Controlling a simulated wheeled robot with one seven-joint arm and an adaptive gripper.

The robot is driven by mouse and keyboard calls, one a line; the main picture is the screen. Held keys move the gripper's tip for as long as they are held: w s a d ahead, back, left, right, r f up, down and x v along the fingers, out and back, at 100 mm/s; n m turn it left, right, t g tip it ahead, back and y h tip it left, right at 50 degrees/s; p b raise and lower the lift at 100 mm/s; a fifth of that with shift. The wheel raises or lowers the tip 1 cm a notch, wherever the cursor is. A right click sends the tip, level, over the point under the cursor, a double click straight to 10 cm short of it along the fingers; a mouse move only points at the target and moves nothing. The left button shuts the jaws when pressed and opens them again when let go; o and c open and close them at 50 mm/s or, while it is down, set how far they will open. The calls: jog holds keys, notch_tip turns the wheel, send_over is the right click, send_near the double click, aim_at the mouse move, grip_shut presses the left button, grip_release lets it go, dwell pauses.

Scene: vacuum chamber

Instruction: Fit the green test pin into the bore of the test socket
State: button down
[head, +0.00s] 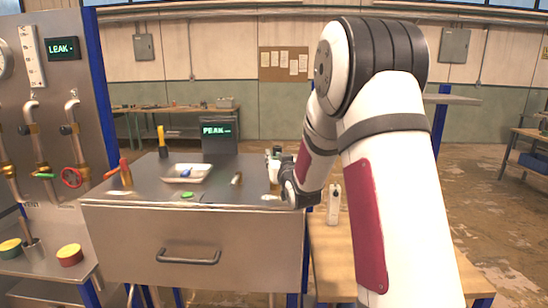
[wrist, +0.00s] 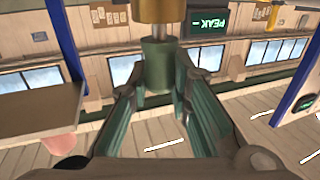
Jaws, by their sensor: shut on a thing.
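The green test pin (wrist: 157,66) is between my gripper's fingertips in the wrist view, which is upside down. My gripper (wrist: 160,82) is shut on its green body. A grey shaft runs from the green body to a brass-coloured cylinder (wrist: 160,9) at the top edge. The brass cylinder is cut off, so I cannot tell if it is the test socket or how far the shaft enters it. In the head view my gripper (head: 288,188) is at the right end of the steel worktop; its fingertips and the pin are not clear there.
The steel worktop (head: 140,186) holds a white tray (head: 205,175) with a blue item, a flat green piece (head: 187,195), a small metal part (head: 236,179), a red-handled tool (head: 125,172) and a PEAK display (head: 217,131). A white device (head: 334,203) stands on the wooden bench at right.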

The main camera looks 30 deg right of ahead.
jog(key=shift+f, duration=0.1)
dwell(0.4)
jog(key=shift+f+b, duration=0.3)
jog(key=shift+f, duration=0.15)
jog(key=c, duration=1.4)
grip_release()
jog(key=v, duration=1.2)
jog(key=shift+r, duration=0.1)
